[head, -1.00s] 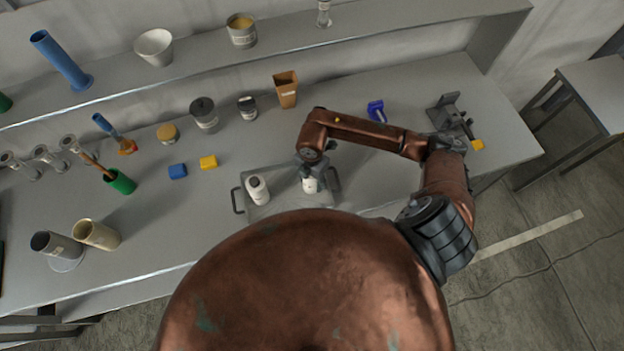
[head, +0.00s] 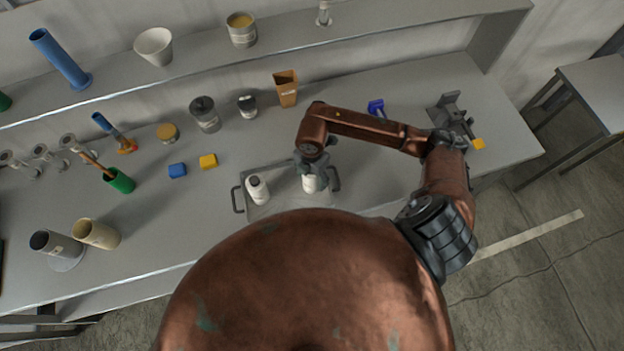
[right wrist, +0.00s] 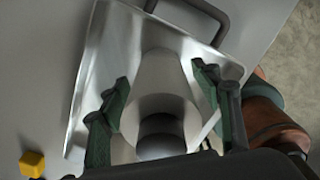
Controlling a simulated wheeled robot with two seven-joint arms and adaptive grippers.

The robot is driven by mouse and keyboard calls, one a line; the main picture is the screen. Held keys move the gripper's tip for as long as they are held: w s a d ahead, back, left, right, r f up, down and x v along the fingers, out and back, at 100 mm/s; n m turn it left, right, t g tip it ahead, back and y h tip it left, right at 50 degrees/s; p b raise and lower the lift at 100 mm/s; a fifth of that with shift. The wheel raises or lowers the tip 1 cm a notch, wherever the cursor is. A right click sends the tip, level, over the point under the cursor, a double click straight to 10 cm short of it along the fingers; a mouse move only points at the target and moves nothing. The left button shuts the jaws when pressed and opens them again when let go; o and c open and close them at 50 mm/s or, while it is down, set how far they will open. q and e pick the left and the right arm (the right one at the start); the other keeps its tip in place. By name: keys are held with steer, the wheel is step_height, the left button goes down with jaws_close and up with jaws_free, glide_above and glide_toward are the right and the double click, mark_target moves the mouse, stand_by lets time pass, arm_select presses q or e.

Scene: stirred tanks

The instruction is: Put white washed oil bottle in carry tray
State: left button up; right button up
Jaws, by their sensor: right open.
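The carry tray (head: 285,207) is a shallow metal tray with a dark handle at each end, on the bench close in front of me. A white bottle (head: 310,184) stands in its right part, under my right gripper (head: 311,173). In the right wrist view this pale bottle (right wrist: 160,75) with a dark grey cap stands over the tray floor (right wrist: 98,60). The green-padded fingers of my right gripper (right wrist: 161,82) are open on either side of it, with gaps showing. A second white bottle (head: 257,190) stands in the tray's left part. My left gripper is not in view.
Blue (head: 177,170) and yellow (head: 208,161) blocks lie behind the tray's left side. A dark-lidded grey jar (head: 204,113), a small dark-lidded jar (head: 247,107) and a brown container (head: 286,88) stand farther back. The bench right of the tray is mostly clear.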

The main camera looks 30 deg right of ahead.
mark_target(311, 177)
step_height(311, 177, up, 10)
steer(key=shift+r+b, duration=0.1)
steer(key=shift+b, duration=0.5)
